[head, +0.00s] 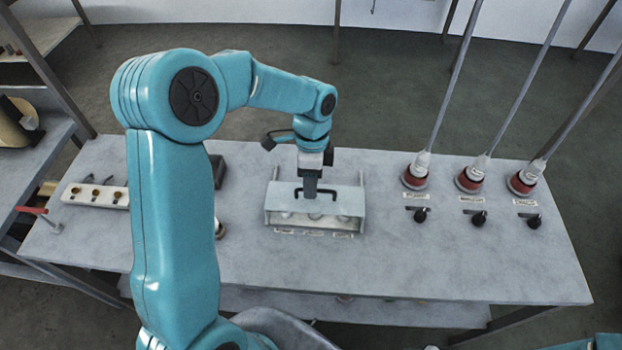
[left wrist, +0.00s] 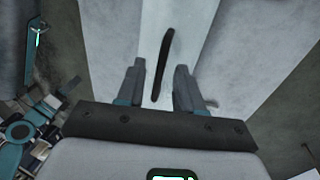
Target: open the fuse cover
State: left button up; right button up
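The fuse cover (head: 347,202) is a pale grey panel on a box in the middle of the table, with a dark bar handle (head: 331,191) on it. Pale fuse parts show below its front edge. My left gripper (head: 310,192) points down at the handle from above. In the left wrist view, the fingers of my left gripper (left wrist: 159,85) are apart, with the dark handle (left wrist: 164,60) running lengthwise in the gap between them. The fingers do not visibly touch it. The pale cover (left wrist: 187,35) lies behind the handle. My right gripper is not in view.
Several small labels (head: 314,234) lie along the box front. On the right stand red-based posts (head: 415,178) with black knobs (head: 479,218) before them. A white socket strip (head: 95,195) and a red-handled lever (head: 40,215) are at the left. The table's front right is clear.

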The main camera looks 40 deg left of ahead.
pick_arm(q)
jog(key=shift+s+a, duration=0.1)
jog(key=shift+w+d, duration=0.2)
grip_shut()
dwell(1.0)
